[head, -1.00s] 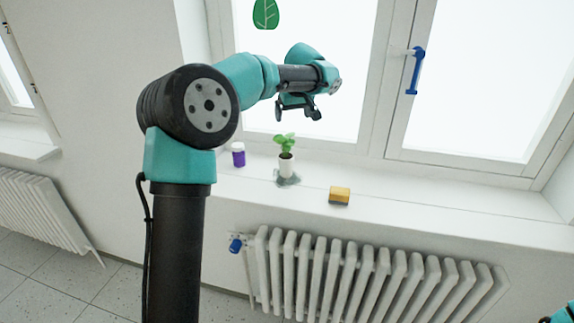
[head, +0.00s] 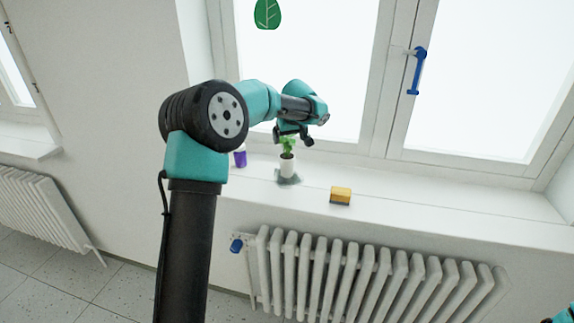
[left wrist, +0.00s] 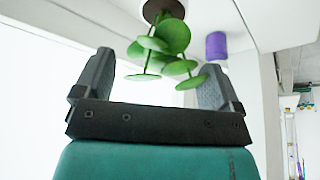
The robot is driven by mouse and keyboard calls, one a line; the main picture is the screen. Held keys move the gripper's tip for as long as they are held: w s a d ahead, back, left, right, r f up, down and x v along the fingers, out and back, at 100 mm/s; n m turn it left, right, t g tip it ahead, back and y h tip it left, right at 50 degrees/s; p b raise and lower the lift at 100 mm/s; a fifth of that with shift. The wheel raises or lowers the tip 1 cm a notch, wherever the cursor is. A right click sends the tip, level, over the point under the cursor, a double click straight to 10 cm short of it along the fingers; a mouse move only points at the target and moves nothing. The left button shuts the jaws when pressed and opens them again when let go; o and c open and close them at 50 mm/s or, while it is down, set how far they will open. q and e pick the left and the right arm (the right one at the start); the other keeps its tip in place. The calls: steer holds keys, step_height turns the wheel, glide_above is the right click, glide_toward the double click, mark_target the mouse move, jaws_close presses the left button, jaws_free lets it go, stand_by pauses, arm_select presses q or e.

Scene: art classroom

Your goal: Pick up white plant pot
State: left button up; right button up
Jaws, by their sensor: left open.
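The white plant pot (head: 287,167) stands upright on the windowsill with a small green plant (head: 288,145) in it. My left gripper (head: 293,140) is open and empty, just above the pot at the height of the leaves. In the left wrist view the plant's leaves (left wrist: 172,38) show between and beyond the two fingers, with dark soil (left wrist: 163,9) at the top edge. The pot's white wall is hard to tell from the sill there. Of my right arm only a small teal part shows at the lower right corner of the head view; its gripper is out of sight.
A yellow sponge (head: 340,195) lies to the right. The window is close behind; a radiator (head: 370,275) is below.

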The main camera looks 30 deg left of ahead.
mark_target(288, 142)
arm_select(q)
steer(key=shift+x, duration=2.65)
steer(key=shift+r, duration=0.1)
steer(key=shift+c, duration=0.2)
steer(key=c, duration=1.5)
steer(key=shift+o, duration=0.2)
